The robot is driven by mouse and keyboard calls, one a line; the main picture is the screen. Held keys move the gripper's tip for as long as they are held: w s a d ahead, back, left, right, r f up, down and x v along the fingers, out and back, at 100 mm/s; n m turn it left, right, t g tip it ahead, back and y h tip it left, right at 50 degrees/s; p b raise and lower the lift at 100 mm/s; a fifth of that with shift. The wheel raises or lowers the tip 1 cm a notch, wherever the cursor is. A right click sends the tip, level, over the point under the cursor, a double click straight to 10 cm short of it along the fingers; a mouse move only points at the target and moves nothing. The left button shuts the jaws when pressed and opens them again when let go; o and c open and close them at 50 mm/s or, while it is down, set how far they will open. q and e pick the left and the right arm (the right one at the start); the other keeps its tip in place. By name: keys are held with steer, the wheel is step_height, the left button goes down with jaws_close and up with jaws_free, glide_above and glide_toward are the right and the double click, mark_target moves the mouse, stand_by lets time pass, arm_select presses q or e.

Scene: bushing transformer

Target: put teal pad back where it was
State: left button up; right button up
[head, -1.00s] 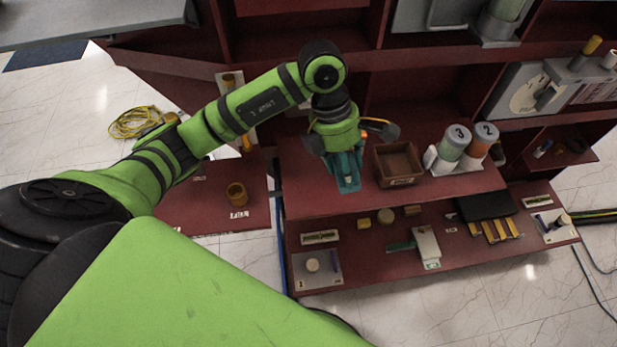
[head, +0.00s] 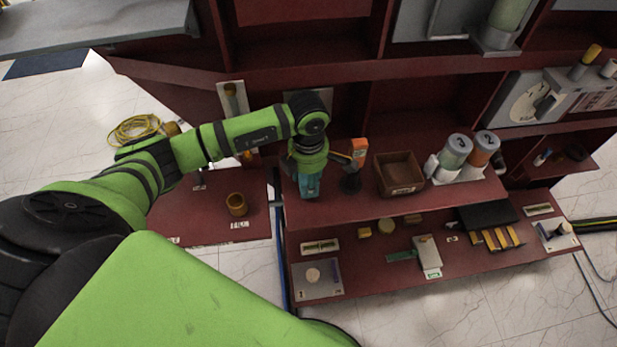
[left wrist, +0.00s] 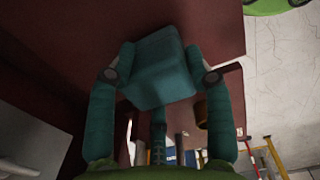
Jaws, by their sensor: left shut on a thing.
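The teal pad (left wrist: 158,62) is a blocky teal piece between the two teal fingers of my left gripper (left wrist: 160,76) in the left wrist view. The fingers are shut on its two sides. In the head view my left gripper (head: 309,186) points down over the left end of the dark red upper shelf (head: 335,208). There the pad and the fingers blend into one teal shape, so I cannot tell whether the pad touches the shelf. My right gripper is not in view.
An orange box (head: 359,149) stands just right of the gripper. Further right are an open brown bin (head: 398,188) and two numbered cylinders (head: 455,150). The lower shelf (head: 380,277) holds several small parts. A brown cup (head: 237,204) stands on the left panel.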

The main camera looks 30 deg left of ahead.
arm_select(q)
steer(key=shift+f, duration=0.55)
steer(key=o, duration=1)
step_height(320, 180, up, 11)
steer(key=shift+f+b, duration=0.1)
steer(key=shift+b, duration=1.1)
steer(key=shift+r, duration=0.65)
